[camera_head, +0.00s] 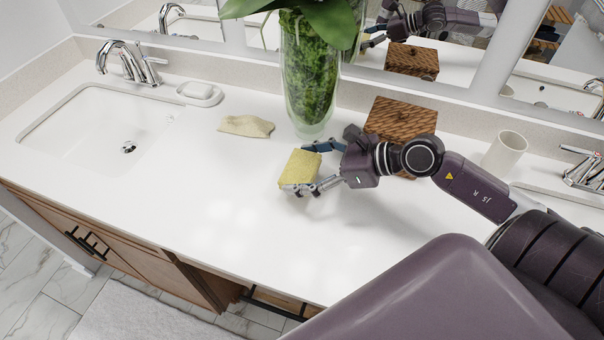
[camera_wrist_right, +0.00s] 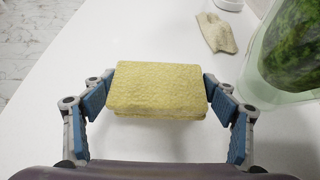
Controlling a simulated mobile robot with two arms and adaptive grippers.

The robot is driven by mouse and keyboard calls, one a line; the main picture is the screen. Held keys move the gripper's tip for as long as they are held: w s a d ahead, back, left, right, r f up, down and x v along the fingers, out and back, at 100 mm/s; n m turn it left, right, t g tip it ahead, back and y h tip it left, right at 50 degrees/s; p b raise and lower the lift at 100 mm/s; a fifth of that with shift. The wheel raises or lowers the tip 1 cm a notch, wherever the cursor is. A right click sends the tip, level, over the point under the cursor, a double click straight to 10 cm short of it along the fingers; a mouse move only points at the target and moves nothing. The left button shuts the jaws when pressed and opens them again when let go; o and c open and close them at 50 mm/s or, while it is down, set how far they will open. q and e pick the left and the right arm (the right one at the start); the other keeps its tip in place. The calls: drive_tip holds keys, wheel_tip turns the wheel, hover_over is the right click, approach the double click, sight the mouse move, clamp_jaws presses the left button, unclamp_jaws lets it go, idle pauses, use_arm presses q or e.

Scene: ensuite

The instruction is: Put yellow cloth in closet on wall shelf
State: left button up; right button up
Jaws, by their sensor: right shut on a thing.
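The yellow cloth (camera_head: 300,167) is a folded, thick rectangular block at the middle of the white counter. My right gripper (camera_head: 309,168) is shut on it, with one finger on each side. In the right wrist view the yellow cloth (camera_wrist_right: 157,88) sits between the blue finger pads of my right gripper (camera_wrist_right: 158,90). Whether it touches the counter or is slightly above it, I cannot tell. The closet and the wall shelf are not in view. My left gripper is not in view.
A tall glass vase (camera_head: 309,90) with green filling stands behind the gripper. A beige cloth (camera_head: 246,126) lies left of it. A woven brown box (camera_head: 401,119) and a white cup (camera_head: 504,152) stand to the right. A sink (camera_head: 100,130) is at the left. The front counter is clear.

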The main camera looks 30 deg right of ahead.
sight(302, 177)
drive_tip(key=shift+f, duration=1.35)
drive_tip(key=shift+f, duration=0.2)
drive_tip(key=o, duration=1.1)
drive_tip(key=shift+r, duration=0.1)
